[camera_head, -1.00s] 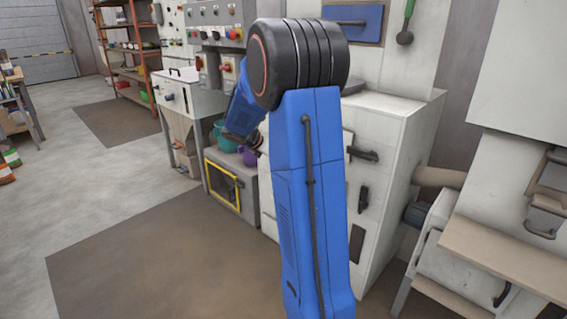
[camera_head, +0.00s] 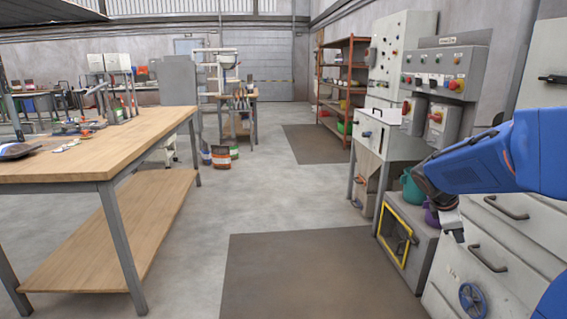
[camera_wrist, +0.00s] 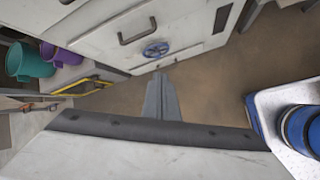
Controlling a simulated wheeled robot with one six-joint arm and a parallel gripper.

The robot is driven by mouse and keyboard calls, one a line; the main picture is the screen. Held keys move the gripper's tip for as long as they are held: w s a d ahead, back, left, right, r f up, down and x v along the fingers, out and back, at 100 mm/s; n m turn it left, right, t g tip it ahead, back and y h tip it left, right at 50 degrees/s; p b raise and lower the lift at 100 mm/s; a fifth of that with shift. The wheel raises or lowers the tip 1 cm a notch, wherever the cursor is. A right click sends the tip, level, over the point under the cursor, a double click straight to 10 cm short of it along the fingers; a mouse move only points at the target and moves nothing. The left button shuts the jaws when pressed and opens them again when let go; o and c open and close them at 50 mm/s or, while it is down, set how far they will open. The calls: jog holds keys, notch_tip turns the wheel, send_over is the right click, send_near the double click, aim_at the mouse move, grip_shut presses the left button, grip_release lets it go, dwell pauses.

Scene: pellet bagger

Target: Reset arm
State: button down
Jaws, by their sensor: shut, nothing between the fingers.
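My gripper (camera_head: 459,236) hangs at the end of my blue arm at the right of the head view, pointing down in front of the grey cabinets. Its fingers are together with nothing between them. In the wrist view the closed fingers (camera_wrist: 160,98) show in the middle, over brown floor. They look apart from the cabinet with the blue handwheel (camera_wrist: 156,50).
A cabinet with drawer handles and a blue handwheel (camera_head: 473,300) stands below my gripper. A yellow-framed box (camera_head: 405,263) with teal (camera_head: 413,190) and purple buckets is beside it. A wooden workbench (camera_head: 90,150) stands left. The floor (camera_head: 255,205) between is clear.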

jog(key=s+a+f+m+t+y, duration=0.2)
jog(key=s+a+m+y, duration=0.4)
jog(key=s+a+m, duration=0.6)
jog(key=s+a+t, duration=0.1)
jog(key=s+a, duration=1)
jog(key=a, duration=0.2)
jog(key=shift+s+a+m+y, duration=0.15)
jog(key=shift+a+m+y, duration=0.15)
jog(key=shift+a+y, duration=0.1)
jog(key=shift+d, duration=0.1)
